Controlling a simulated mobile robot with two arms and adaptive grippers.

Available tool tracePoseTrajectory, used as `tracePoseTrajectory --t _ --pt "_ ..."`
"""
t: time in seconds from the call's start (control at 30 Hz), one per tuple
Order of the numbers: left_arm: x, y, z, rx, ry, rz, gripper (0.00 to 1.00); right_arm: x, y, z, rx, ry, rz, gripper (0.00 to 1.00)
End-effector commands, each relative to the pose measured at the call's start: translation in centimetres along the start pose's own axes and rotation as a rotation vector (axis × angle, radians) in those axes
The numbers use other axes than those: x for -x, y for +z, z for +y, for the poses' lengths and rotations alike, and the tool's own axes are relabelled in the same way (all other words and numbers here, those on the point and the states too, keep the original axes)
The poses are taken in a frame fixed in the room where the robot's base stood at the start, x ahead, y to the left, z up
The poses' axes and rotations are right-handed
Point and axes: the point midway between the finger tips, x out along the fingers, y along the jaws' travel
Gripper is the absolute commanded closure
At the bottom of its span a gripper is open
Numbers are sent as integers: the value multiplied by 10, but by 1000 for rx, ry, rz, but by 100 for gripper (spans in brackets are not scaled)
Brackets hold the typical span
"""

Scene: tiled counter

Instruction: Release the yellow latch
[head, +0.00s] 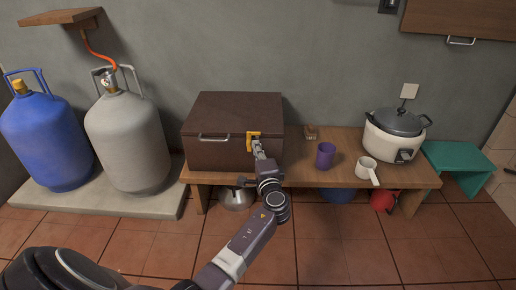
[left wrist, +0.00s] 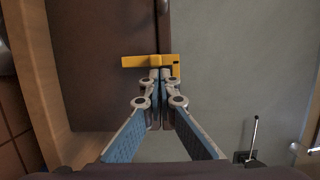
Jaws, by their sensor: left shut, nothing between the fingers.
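A dark brown box (head: 220,115) with a metal handle on its front sits on the left part of a low wooden bench. The yellow latch (head: 252,135) is at the right end of the box's front. In the left wrist view the latch (left wrist: 152,62) lies across the dark box edge, just past my fingertips. My left gripper (head: 257,148) is shut and empty, with its tips at or very close to the latch; I cannot tell whether they touch. It also shows in the left wrist view (left wrist: 160,76). My right gripper is not in view.
The wooden bench (head: 300,175) also holds a purple cup (head: 325,155), a white mug (head: 367,170) and a rice cooker (head: 393,136). A blue gas cylinder (head: 45,137) and a grey one (head: 128,140) stand at left. A green stool (head: 462,160) is at right.

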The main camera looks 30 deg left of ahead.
Motion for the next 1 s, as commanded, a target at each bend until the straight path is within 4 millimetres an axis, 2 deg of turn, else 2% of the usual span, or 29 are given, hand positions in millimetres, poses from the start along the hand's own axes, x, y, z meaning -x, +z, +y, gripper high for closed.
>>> tracePoseTrajectory --t 0.73,1.0 --pt "-1 5 -4 117 29 0 100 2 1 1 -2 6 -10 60" --pt "-3 13 -6 247 63 -1 100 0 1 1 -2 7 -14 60"
